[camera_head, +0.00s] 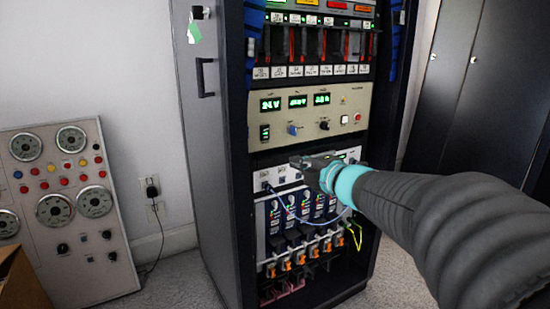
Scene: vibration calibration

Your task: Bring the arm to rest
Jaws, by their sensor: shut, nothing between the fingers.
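My gripper (305,163) is at the end of my dark, sleeved arm, which reaches in from the right side of the head view. A light blue ring sits at the wrist. The fingers point left, in front of a white module in the equipment rack (222,130). The fingers are shut and hold nothing. I cannot tell whether they touch the rack's front. My arm hides part of the rack's lower right side.
The rack has a beige panel (270,112) with green readouts, and blue modules with a loose blue cable below. A gauge panel (90,250) leans at the left. Dark cabinets (500,80) stand at the right. Grey floor shows at the lower left.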

